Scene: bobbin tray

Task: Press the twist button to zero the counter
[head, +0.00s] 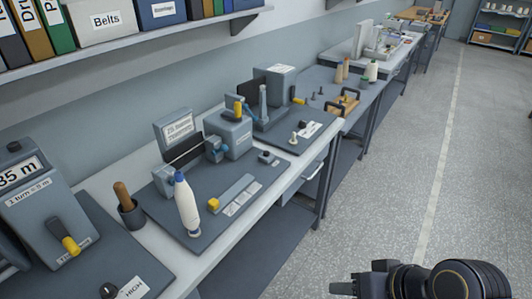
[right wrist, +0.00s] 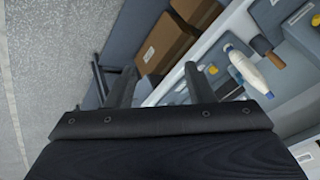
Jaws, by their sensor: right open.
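A grey meter (head: 45,215) at the left of the bench in the head view reads "35 m" and has a yellow-handled crank. I cannot tell which is the twist button. My right gripper (head: 343,288) is at the bottom right, over the aisle and apart from the bench. Its fingers are spread and empty in the right wrist view (right wrist: 158,85). My left gripper is not in view.
A white bobbin with a blue tip (head: 187,205) and a wooden-handled tool in a cup (head: 130,208) stand on the bench; the bobbin also shows in the right wrist view (right wrist: 246,70). Cardboard boxes (right wrist: 165,42) lie nearby there. A shelf (head: 130,45) overhangs the bench. The aisle floor (head: 400,190) is clear.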

